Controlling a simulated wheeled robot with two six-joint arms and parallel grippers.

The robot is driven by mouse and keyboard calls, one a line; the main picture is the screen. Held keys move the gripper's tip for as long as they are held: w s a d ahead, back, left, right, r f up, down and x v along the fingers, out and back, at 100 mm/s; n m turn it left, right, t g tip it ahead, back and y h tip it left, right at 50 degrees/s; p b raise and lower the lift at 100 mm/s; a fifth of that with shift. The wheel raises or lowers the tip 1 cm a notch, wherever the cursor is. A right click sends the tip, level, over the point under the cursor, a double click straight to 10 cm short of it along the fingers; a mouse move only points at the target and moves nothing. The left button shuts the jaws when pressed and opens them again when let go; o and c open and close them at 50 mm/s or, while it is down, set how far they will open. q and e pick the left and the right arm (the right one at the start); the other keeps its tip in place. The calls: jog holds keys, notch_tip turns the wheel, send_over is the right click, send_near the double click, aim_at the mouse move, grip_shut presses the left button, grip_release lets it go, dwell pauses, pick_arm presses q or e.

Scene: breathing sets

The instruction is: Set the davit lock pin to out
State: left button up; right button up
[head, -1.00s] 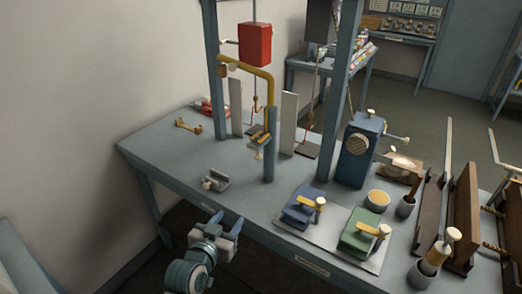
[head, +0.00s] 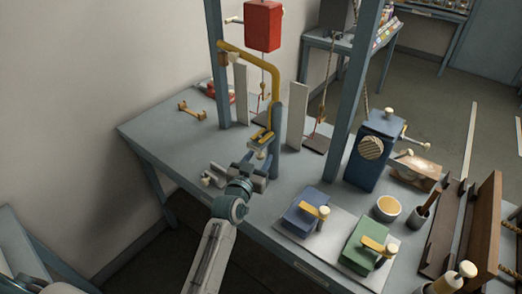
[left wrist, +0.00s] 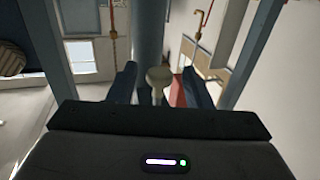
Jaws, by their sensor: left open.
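The davit is a blue post (head: 276,125) with a bent yellow arm (head: 248,55) at the middle of the table. Its lock pin has a pale round knob (head: 261,154) low on the post's near side. In the left wrist view the knob (left wrist: 158,75) lies between my open fingers, with a stem below it and the post behind. My left gripper (head: 258,165) is open at the pin, and no grip on it shows. Whether the fingers touch the pin cannot be told. My right gripper is not in view.
Blue (head: 303,212) and green (head: 366,246) blocks with yellow handles stand to the right. The table's left part is mostly clear.

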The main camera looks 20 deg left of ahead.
pick_arm(q)
jog(key=shift+w+r, duration=0.15)
jog(key=shift+w, duration=0.35)
jog(key=shift+w+r, duration=0.15)
jog(key=shift+w, duration=0.1)
jog(key=shift+d, duration=0.1)
grip_shut()
notch_tip(320, 180, down, 2)
jog(key=shift+f+b, duration=0.25)
jog(key=shift+b, duration=0.65)
grip_release()
jog(key=shift+r, duration=0.1)
